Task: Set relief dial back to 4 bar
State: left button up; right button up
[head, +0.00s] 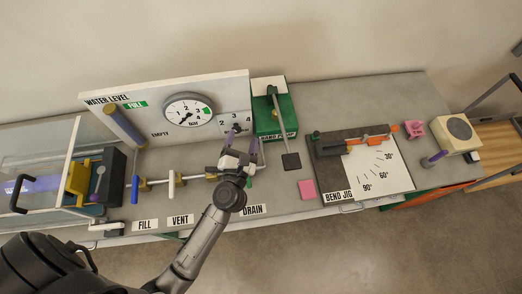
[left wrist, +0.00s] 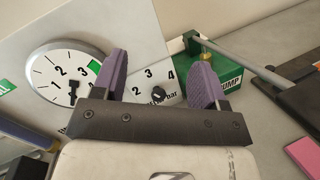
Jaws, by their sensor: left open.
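The relief dial (head: 237,128) is a small black knob on the white panel, below the printed numbers 2, 3 and 4. In the left wrist view the dial (left wrist: 158,95) shows between my fingers, with "bar" printed beside it. Its exact setting is too small to read. My left gripper (head: 240,152) is open, its purple fingers pointing at the panel. In the left wrist view the two fingers of the gripper (left wrist: 158,76) stand wide apart on either side of the dial, with nothing between them. I cannot tell how far the fingertips are from the panel. My right gripper is out of view.
A round pressure gauge (head: 188,110) sits left of the dial on the panel. The green hand pump (head: 274,117) with its long lever stands close on the right. Blue and white valve handles (head: 171,184) line the bench front.

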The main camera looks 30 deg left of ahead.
pick_arm(q)
jog(key=s+d+r+m+h+p, duration=0.1)
jog(key=s+d+r+m+h, duration=0.1)
jog(key=m+h, duration=0.4)
jog(key=s+d+r+m+t+h+p, duration=0.1)
jog(key=d+r+m+h, duration=0.3)
jog(key=m, duration=0.8)
jog(key=shift+s+d+r+h+p, duration=0.4)
jog(key=shift+d+h+p, duration=0.35)
jog(key=shift+d+h, duration=0.55)
